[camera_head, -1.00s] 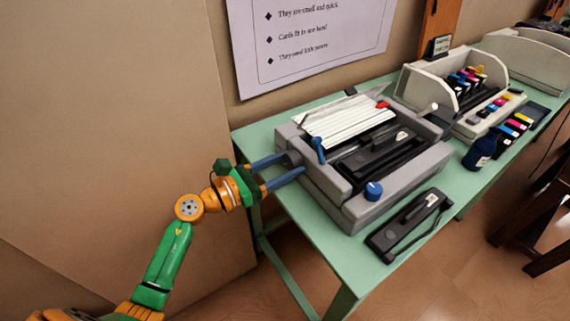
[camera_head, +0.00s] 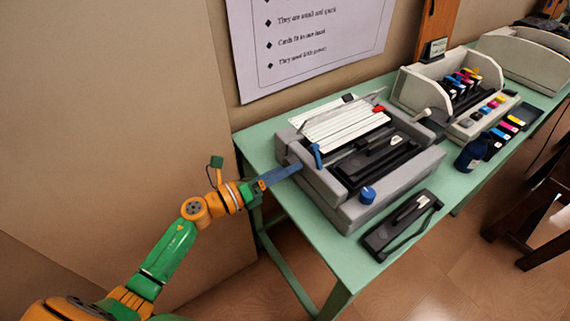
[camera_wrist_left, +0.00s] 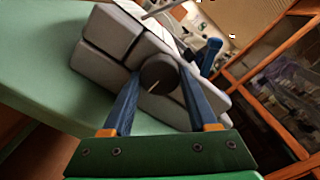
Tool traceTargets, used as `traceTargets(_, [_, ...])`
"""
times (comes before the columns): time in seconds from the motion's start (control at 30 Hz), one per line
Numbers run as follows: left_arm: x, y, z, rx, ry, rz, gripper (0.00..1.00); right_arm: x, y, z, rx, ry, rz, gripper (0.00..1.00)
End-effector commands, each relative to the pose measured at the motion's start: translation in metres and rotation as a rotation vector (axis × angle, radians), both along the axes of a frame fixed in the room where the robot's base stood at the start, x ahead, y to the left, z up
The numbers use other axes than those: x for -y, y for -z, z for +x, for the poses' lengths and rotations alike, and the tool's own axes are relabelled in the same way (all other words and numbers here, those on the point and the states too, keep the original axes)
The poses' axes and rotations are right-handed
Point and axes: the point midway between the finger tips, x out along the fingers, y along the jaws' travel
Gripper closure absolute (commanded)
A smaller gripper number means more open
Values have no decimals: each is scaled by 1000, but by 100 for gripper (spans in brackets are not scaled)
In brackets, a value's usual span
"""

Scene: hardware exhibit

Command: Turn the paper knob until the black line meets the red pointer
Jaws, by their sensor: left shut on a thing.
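The printer (camera_head: 345,215) is a grey box with a dark open middle, on the green table. The paper knob (camera_wrist_left: 158,72) is a dark round knob on the printer's side, with a short pale mark on its face. My left gripper (camera_wrist_left: 160,80) has one blue finger on each side of the knob and is shut on it. In the head view my left gripper (camera_head: 297,167) shows edge-on at the printer's left side, and it hides the knob. I cannot make out a black line or a red pointer beside the knob. My right gripper is not in view.
The green table (camera_head: 262,150) runs to the back right. A black device (camera_head: 402,228) lies in front of the printer. A second open printer (camera_head: 440,85) with coloured cartridges and a dark blue bottle (camera_head: 470,156) stand further right. A dark wooden stool (camera_head: 545,205) is at right.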

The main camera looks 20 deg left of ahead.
Motion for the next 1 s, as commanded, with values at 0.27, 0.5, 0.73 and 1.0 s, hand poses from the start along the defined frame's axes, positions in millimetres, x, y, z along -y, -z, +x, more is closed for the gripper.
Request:
traceTargets(0.27, [0, -2, 0, -153, -1, -193, 97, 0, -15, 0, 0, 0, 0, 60])
traceTargets(0.5, [0, -2, 0, -255, -1, -324, 97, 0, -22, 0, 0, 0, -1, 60])
traceTargets(0.73, [1, -1, -1, -316, 0, -404, 97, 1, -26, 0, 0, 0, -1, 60])
traceTargets(1.0, [0, -1, 0, -347, 0, -442, 97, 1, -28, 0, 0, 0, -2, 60])
